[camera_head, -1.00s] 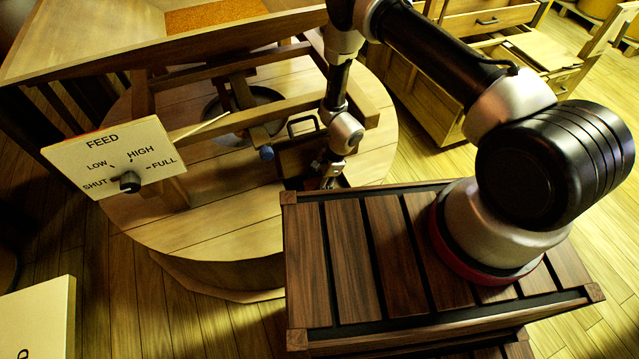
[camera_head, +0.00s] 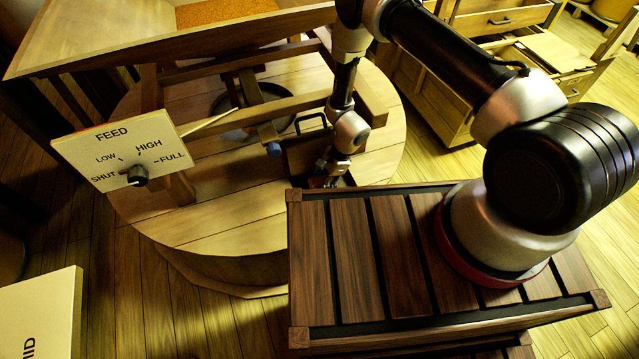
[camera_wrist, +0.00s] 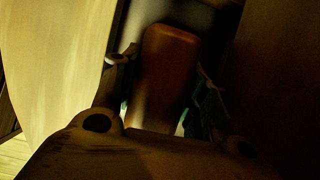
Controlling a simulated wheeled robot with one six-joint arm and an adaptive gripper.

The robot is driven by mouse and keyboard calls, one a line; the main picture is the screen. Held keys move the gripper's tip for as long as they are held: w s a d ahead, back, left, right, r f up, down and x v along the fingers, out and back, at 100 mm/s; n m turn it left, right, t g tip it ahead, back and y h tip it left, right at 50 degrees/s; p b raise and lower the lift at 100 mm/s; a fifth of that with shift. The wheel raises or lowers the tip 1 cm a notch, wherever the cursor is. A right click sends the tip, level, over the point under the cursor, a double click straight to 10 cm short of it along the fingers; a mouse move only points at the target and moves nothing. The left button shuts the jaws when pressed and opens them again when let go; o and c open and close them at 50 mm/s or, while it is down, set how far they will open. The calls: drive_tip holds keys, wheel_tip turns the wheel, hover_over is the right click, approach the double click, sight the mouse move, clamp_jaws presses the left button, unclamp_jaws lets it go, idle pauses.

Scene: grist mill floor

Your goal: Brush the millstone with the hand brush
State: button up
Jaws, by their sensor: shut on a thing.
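My gripper (camera_head: 328,180) is low beside the round wooden millstone casing (camera_head: 215,230), behind the edge of my slatted deck. In the wrist view my gripper (camera_wrist: 163,85) is shut on a smooth reddish-brown block, which looks like the hand brush (camera_wrist: 168,60). No bristles show, and the head view hides the brush behind my arm and deck. The millstone's own stone face is not clearly visible.
A wooden frame and hopper (camera_head: 130,50) stand over the casing. A FEED panel (camera_head: 120,150) with a black knob (camera_head: 137,174) is at left. A dark hatch with a black handle (camera_head: 310,119) is close to my gripper. Open drawers (camera_head: 500,20) stand at back right.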

drive_tip(key=shift+w+d, duration=0.15)
drive_tip(key=shift+d, duration=0.1)
